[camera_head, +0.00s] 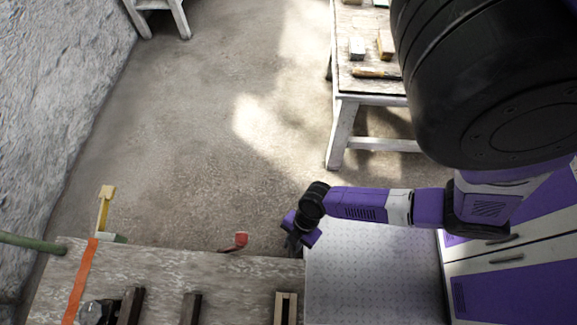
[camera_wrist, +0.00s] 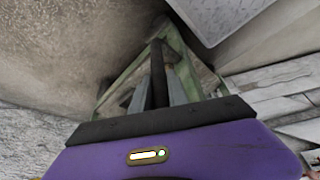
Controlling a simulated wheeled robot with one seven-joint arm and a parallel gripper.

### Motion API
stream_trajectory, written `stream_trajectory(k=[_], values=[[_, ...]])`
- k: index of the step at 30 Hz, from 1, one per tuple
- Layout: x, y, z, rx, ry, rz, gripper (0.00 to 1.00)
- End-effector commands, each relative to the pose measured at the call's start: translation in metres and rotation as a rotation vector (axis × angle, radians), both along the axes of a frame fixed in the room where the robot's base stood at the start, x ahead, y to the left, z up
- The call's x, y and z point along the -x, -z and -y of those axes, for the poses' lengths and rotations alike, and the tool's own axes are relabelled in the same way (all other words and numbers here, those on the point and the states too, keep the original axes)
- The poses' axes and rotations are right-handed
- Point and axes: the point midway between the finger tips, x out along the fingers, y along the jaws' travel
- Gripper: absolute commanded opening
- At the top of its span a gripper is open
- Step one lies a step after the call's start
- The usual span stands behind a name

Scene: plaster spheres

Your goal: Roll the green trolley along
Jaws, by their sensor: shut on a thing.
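The green trolley (camera_wrist: 119,84) shows in the wrist view as a green metal frame whose bars meet near the top centre, with a dark bar (camera_wrist: 158,72) running down towards my gripper. My gripper (camera_wrist: 159,92) is shut on part of the trolley, with a grey finger on each side of the dark bar. In the head view my gripper (camera_head: 294,243) points down at the far edge of the wooden bench, beside the pale plate. I cannot make out the trolley around it there.
The wooden bench (camera_head: 222,278) with an orange strap (camera_head: 80,281) and dark blocks fills the lower left. A red piece (camera_head: 240,240) sits at its far edge. A white-legged table (camera_head: 345,130) stands upper right. The floor (camera_head: 190,150) between is open; a rough wall (camera_head: 50,90) bounds the left.

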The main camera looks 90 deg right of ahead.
Motion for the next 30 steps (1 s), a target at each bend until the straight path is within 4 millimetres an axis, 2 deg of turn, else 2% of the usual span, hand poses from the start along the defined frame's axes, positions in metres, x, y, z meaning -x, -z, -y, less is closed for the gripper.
stream_trajectory(k=[1,8,9,12,23,30], values=[[0.005,0.001,-0.001,-0.001,-0.003,-0.009,0.0],[0.008,0.001,-0.001,-0.002,-0.005,-0.013,0.0],[0.008,0.001,-0.001,-0.001,-0.005,-0.014,0.26],[0.007,0.001,-0.001,-0.001,-0.005,-0.013,0.41],[0.005,-0.004,0.001,0.0,-0.004,-0.007,0.41],[0.014,-0.037,0.012,0.002,-0.006,-0.009,0.41]])
